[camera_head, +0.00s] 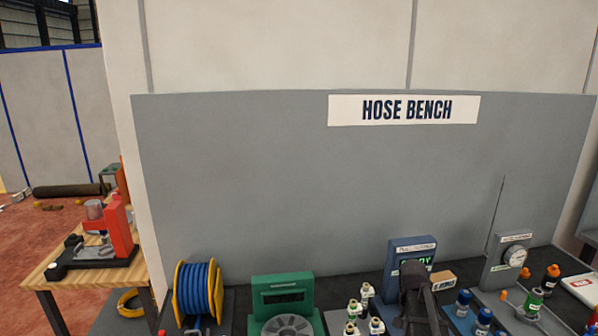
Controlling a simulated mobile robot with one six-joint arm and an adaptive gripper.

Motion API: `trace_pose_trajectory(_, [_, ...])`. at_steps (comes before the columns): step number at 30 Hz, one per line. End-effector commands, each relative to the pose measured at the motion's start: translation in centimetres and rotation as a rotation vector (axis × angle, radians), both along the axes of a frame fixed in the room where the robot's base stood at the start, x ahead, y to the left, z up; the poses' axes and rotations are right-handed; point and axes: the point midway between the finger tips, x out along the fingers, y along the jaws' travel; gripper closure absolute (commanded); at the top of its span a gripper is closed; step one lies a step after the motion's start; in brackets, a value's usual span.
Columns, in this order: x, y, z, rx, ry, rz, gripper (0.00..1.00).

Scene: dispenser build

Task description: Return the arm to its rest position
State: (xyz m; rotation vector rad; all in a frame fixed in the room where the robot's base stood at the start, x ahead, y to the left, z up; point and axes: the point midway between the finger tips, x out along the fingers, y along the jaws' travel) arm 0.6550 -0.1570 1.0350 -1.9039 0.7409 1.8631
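My gripper (418,296) shows as a dark grey shape at the bottom of the head view, upright in front of the blue-grey device with a green display (412,258). Its fingers cannot be made out, so I cannot tell whether it is open or shut or whether it holds anything. The rest of my arm is below the picture edge or hidden.
On the dark bench stand a blue hose reel (198,290), a green machine (284,304), several small white bottles (365,293), a gauge unit (507,262) and several coloured bottles (463,302). A grey back panel (250,180) rises behind. A wooden table (62,270) stands left.

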Motion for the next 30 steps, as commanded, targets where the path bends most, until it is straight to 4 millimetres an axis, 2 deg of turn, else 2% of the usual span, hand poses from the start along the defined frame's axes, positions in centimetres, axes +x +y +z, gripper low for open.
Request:
trace_pose_trajectory(1, [-2.0, 2.5, 0.0, 0.012, 0.004, 0.075, 1.0])
trace_pose_trajectory(6, [-6.1, 8.7, -0.1, 0.053, 0.014, 0.317, 1.0])
trace_pose_trajectory(12, [-10.1, 13.7, -0.1, 0.091, 0.02, 0.544, 1.0])
trace_pose_trajectory(18, [-11.8, 15.6, -0.2, 0.107, 0.022, 0.642, 1.0])
trace_pose_trajectory(30, [-11.7, 15.7, -0.1, 0.108, 0.022, 0.65, 1.0])
